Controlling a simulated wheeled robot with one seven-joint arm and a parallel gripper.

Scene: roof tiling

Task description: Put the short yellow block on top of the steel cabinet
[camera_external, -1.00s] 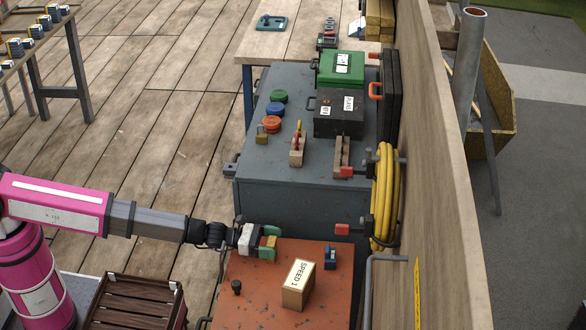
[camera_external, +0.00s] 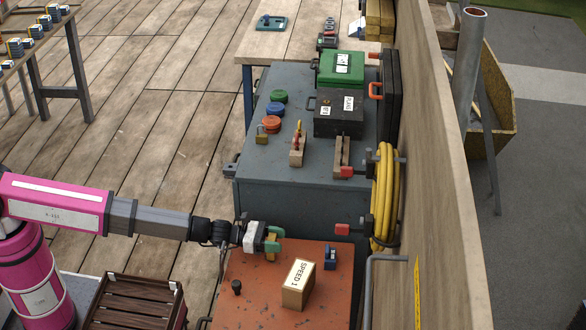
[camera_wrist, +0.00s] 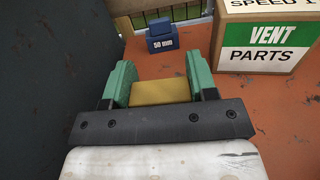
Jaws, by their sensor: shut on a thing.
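The short yellow block (camera_wrist: 161,92) sits between the green fingers of my gripper (camera_wrist: 160,80) in the wrist view. My gripper is shut on it. In the external view my gripper (camera_external: 271,240) holds the block (camera_external: 271,248) near the far left edge of the orange-red surface, close to the front of the steel cabinet. Whether the block is clear of the surface is hard to tell. The steel cabinet (camera_external: 262,170) is blue-grey and stands behind the orange-red surface. Its top is higher than my gripper appears to be.
On the cabinet top are coloured round tins (camera_external: 271,124), a padlock (camera_external: 261,138), a wooden plane (camera_external: 298,148), a black case (camera_external: 338,112) and a green case (camera_external: 341,68). A carton (camera_external: 298,285) and a blue 50 mm block (camera_external: 330,258) stand on the orange-red surface (camera_external: 262,305). The cabinet's near top is clear.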

